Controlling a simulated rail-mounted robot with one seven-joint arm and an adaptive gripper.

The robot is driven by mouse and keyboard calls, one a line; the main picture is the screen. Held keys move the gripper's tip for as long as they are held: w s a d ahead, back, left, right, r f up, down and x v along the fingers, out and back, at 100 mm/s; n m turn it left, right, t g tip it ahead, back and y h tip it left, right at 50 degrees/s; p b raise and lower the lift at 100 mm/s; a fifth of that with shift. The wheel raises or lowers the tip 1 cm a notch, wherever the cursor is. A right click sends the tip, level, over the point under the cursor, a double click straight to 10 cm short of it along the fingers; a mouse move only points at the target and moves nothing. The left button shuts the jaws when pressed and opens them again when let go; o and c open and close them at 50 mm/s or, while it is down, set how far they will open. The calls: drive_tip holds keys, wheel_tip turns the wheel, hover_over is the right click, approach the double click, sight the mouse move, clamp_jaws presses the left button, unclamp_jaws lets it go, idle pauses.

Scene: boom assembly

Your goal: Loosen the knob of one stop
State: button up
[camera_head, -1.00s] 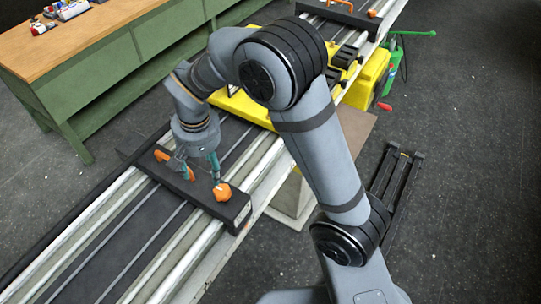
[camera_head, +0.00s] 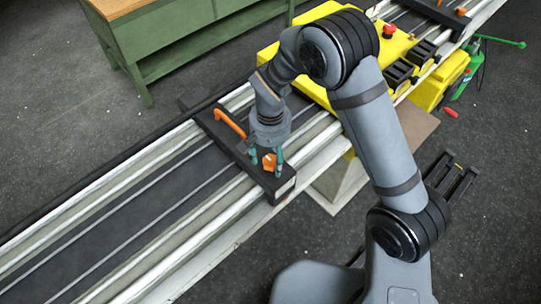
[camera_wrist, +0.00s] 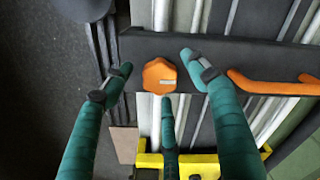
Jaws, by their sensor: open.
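The stop is a dark crossbar (camera_head: 222,130) lying across the rails. It carries an orange handle (camera_head: 230,123) and an orange knob (camera_head: 268,162) near its front end. In the wrist view the knob (camera_wrist: 159,76) is a lobed disc with a pale slot mark. My gripper (camera_head: 267,160) is above the knob, pointing down. In the wrist view its teal fingers (camera_wrist: 158,80) are spread, with the knob between the tips and a visible gap on each side. The third finger stands below the knob in that view. A second stop (camera_head: 440,12) lies farther along the rails, with an orange knob.
A yellow carriage (camera_head: 320,85) with dark blocks and a red button sits on the rails beyond the stop. A green bench (camera_head: 190,50) stands at the back left. The rails in front of the stop are clear.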

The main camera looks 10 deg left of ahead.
drive_tip(key=shift+w+d+f, duration=0.1)
drive_tip(key=shift+f, duration=0.1)
drive_tip(key=shift+c, duration=0.9)
drive_tip(key=c, duration=1)
